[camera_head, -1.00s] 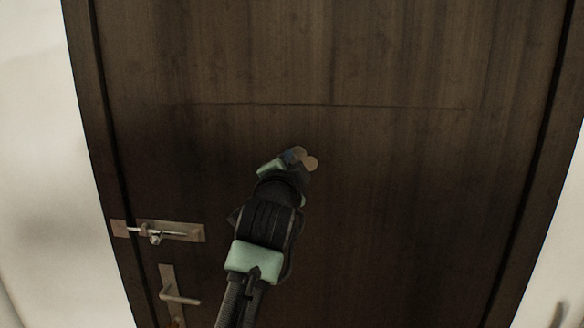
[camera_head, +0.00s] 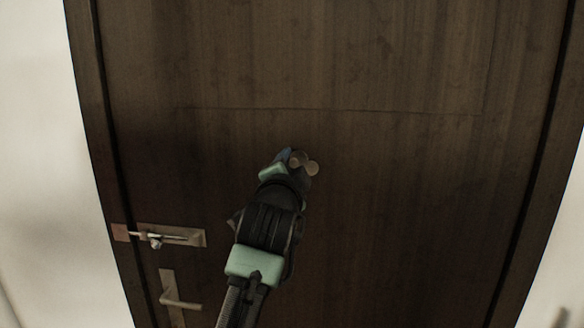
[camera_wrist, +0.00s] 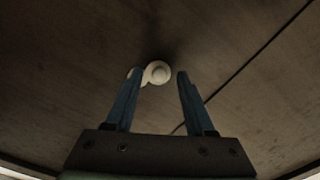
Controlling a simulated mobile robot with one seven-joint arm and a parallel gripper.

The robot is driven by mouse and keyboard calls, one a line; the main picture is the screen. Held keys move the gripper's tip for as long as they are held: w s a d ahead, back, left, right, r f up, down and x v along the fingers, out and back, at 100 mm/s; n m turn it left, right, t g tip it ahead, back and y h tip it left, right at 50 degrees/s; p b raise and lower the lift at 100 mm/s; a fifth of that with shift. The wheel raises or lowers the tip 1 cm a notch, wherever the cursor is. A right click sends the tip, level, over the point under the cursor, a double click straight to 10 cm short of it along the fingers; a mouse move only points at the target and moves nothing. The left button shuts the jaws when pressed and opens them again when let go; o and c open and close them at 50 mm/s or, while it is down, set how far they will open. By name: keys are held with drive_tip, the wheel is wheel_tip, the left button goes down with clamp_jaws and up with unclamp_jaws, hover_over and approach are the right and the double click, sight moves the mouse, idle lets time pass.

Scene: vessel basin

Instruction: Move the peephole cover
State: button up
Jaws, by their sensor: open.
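The peephole fitting shows in the wrist view as a pale round piece with a raised centre (camera_wrist: 158,72), between my fingertips. A second pale round part (camera_wrist: 135,73) joins it on the left, partly hidden behind my left finger. I cannot tell for sure which part is the cover. In the head view the fitting shows as two small brownish discs (camera_head: 312,168) side by side on the door. My gripper (camera_wrist: 160,73) is open, with its blue fingers pointing at the fitting. In the head view my gripper (camera_head: 287,158) is just left of the discs, mostly hidden by my wrist. Contact cannot be told.
The dark wooden door (camera_head: 400,200) fills most of the head view and looks closed. A slide bolt (camera_head: 170,236) and a lever handle (camera_head: 180,300) sit at its lower left. White wall (camera_head: 35,150) flanks the frame. The door face around my gripper is clear.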

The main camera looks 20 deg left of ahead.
drive_tip(key=shift+s+d+f+b, duration=0.1)
drive_tip(key=shift+s+d+b, duration=0.05)
drive_tip(key=shift+s+b, duration=0.3)
drive_tip(key=b+v, duration=0.4)
drive_tip(key=v, duration=0.8)
drive_tip(key=s+d+r+n+t+h, duration=0.4)
drive_tip(key=d+r, duration=0.4)
drive_tip(key=d, duration=0.4)
drive_tip(key=s+d+r+n+t+h, duration=0.1)
drive_tip(key=s+d+r+n+t, duration=0.4)
drive_tip(key=s, duration=0.7)
drive_tip(key=d+r+t, duration=0.1)
drive_tip(key=d+r, duration=0.1)
drive_tip(key=d, duration=0.1)
drive_tip(key=shift+d+r, duration=0.15)
drive_tip(key=shift+d, duration=0.2)
